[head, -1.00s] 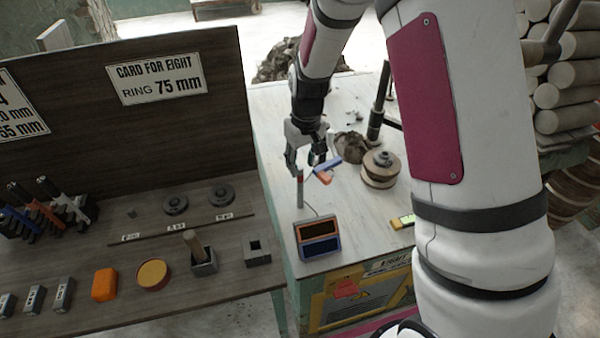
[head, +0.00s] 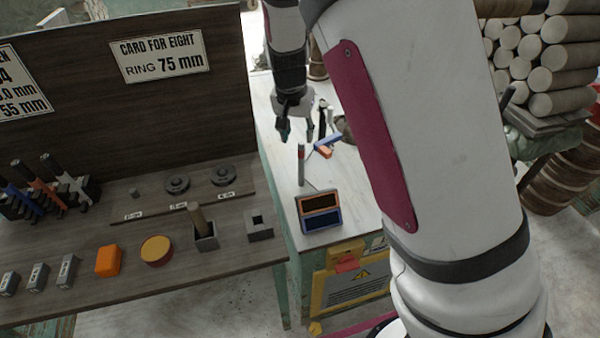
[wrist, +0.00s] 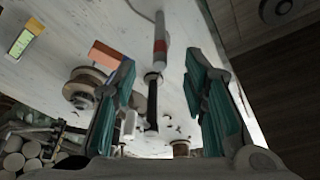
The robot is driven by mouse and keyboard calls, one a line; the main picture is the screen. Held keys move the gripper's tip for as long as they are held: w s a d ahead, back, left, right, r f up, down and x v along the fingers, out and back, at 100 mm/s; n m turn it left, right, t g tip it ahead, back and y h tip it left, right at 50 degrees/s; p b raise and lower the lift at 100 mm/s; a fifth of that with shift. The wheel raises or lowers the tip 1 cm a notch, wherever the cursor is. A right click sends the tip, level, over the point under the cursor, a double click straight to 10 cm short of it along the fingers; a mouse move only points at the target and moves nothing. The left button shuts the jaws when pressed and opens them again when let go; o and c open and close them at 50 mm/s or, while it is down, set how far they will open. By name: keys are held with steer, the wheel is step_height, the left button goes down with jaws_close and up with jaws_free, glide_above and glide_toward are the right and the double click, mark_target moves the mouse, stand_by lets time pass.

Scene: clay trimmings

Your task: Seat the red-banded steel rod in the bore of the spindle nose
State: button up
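The red-banded steel rod (head: 301,172) stands upright on the pale table, just behind the small display box. Its red band is near its top end. In the wrist view the rod (wrist: 159,27) shows beyond and between the finger tips, apart from both. My gripper (head: 297,133) is open and empty above the rod's top; its two fingers show wide apart in the wrist view (wrist: 160,68). A round stepped piece with stacked discs, possibly the spindle nose (wrist: 82,92), lies left of the fingers in the wrist view. My arm hides it in the head view, and its bore cannot be made out.
The two-window display box (head: 320,212) stands close in front of the rod. A blue and orange object (head: 325,147) and a dark post (head: 322,118) are beyond it. The brown bench (head: 80,232) at left carries blocks, rings and a socketed peg.

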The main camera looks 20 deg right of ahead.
mark_target(301, 161)
steer(key=x, duration=1.3)
steer(key=shift+w+f+b, duration=0.15)
steer(key=shift+f+b, duration=0.15)
steer(key=shift+f, duration=0.05)
steer(key=shift+d, duration=0.1)
jaws_close()
